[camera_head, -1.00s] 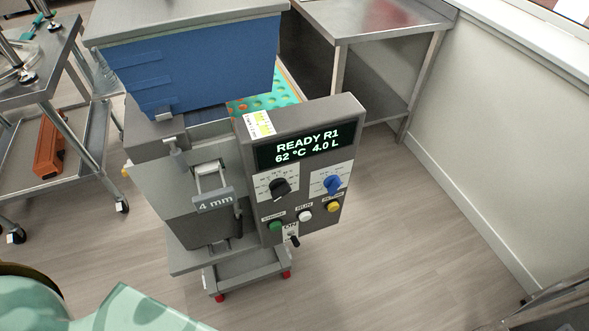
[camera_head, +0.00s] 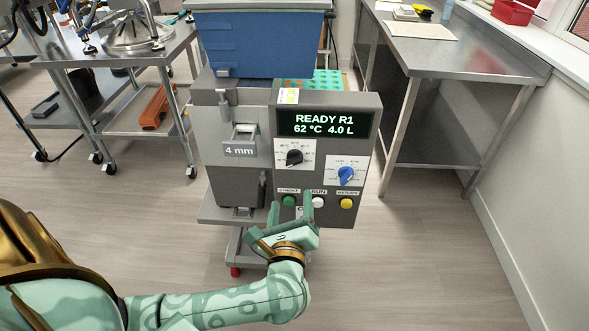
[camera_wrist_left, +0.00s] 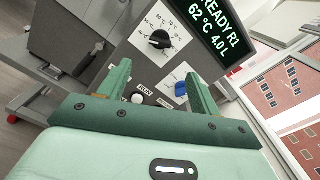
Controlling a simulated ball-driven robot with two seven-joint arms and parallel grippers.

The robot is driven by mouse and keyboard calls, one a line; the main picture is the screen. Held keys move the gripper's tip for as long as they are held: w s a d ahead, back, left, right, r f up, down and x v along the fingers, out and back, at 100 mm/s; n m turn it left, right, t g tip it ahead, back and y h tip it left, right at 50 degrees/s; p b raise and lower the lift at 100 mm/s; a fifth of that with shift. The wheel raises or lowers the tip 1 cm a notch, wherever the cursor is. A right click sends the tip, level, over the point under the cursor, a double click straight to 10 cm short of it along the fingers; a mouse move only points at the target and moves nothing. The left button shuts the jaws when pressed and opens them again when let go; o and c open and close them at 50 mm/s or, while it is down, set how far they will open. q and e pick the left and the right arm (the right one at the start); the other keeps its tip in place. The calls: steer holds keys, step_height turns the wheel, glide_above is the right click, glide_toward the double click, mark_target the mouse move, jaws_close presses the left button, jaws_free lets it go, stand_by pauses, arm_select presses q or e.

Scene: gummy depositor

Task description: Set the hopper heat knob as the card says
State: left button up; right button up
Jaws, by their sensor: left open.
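The black knob (camera_head: 294,158), on a white dial plate with small temperature-like marks, is on the machine's grey control panel (camera_head: 328,99). Its exact setting is too small to read. It also shows in the left wrist view (camera_wrist_left: 160,40). The display (camera_head: 325,124) reads "READY R1, 62 °C 4.0 L". A small white and yellow card (camera_head: 289,96) is at the panel's top left; its text is unreadable. My left gripper (camera_head: 291,206) is open and empty, below the black knob and in front of the button row. In the left wrist view its fingers (camera_wrist_left: 158,76) point toward the panel.
A blue knob (camera_head: 346,174) is right of the black one. Green (camera_head: 289,201), white (camera_head: 318,202) and yellow (camera_head: 346,203) buttons are below. A blue hopper (camera_head: 262,45) tops the machine. Steel tables stand left (camera_head: 110,59) and right (camera_head: 470,58), with clear floor before them.

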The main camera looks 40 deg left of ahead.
mark_target(294, 165)
arm_select(q)
steer(key=b+x, duration=0.1)
steer(key=x, duration=1)
steer(key=shift+w+f+b, duration=0.1)
steer(key=shift+w+b, duration=0.05)
steer(key=shift+b, duration=0.15)
steer(key=shift+w+a, duration=0.25)
steer(key=shift+w, duration=0.15)
steer(key=c, duration=1)
